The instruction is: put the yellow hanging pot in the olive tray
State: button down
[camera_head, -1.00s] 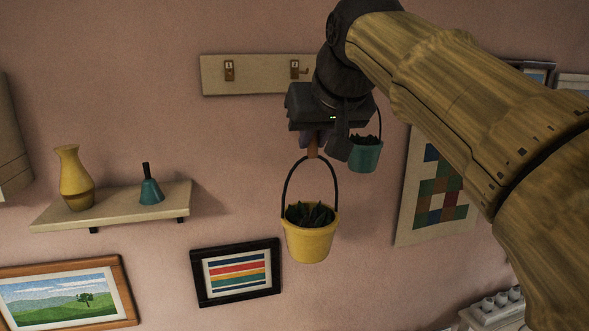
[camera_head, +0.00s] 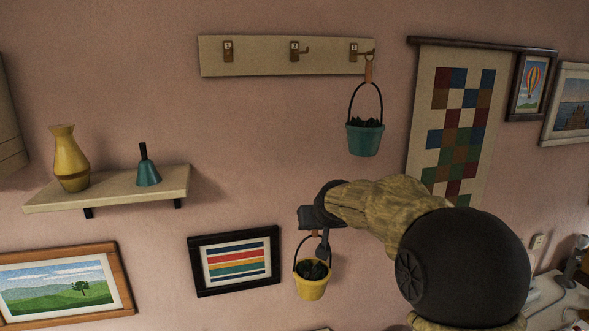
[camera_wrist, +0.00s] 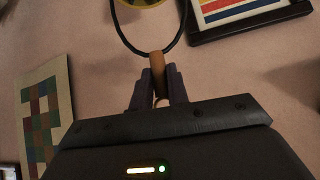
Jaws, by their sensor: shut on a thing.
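The yellow hanging pot (camera_head: 312,288), with a dark handle and dark plant, hangs in the air below my gripper (camera_head: 315,234) in the head view. My gripper is shut on the tan grip at the top of the pot's handle. In the wrist view, my gripper (camera_wrist: 160,88) pinches this tan grip, and a sliver of the yellow pot (camera_wrist: 140,2) shows at the top edge. I see no olive tray in either view.
A teal hanging pot (camera_head: 364,139) hangs from the right hook of the wall rack (camera_head: 260,57). A wall shelf (camera_head: 110,194) holds a yellow vase (camera_head: 69,160) and a teal bell (camera_head: 148,170). A striped picture (camera_head: 236,261) hangs left of the yellow pot.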

aim_at(323, 272)
jog(key=shift+m, duration=0.3)
jog(key=d+f, duration=0.1)
jog(key=f, duration=0.4)
jog(key=f+b, duration=0.1)
jog(key=f, duration=0.4)
jog(key=w+d+f+b, duration=0.1)
jog(key=f, duration=0.4)
jog(key=shift+w+d+f, duration=0.1)
jog(key=shift+d+f, duration=0.15)
jog(key=shift+d, duration=0.05)
jog(key=s+d+f+b, duration=0.1)
jog(key=s+f, duration=0.3)
jog(key=f, duration=0.6)
jog(key=s+d+f+h+b, duration=0.1)
jog(key=s+d+f, duration=0.3)
jog(key=f, duration=0.6)
jog(key=s+d+f+m+b, duration=0.1)
jog(key=s+f, duration=0.4)
jog(key=f, duration=0.5)
jog(key=shift+s+d+f+h+b, duration=0.15)
jog(key=shift+d+f+h+b, duration=0.15)
jog(key=shift+d+b, duration=0.6)
jog(key=shift+a+f+b, duration=0.1)
jog(key=shift+a+b, duration=0.15)
jog(key=shift+b, duration=0.05)
jog(key=s+f, duration=0.4)
jog(key=f, duration=0.1)
jog(key=shift+s+f, duration=0.15)
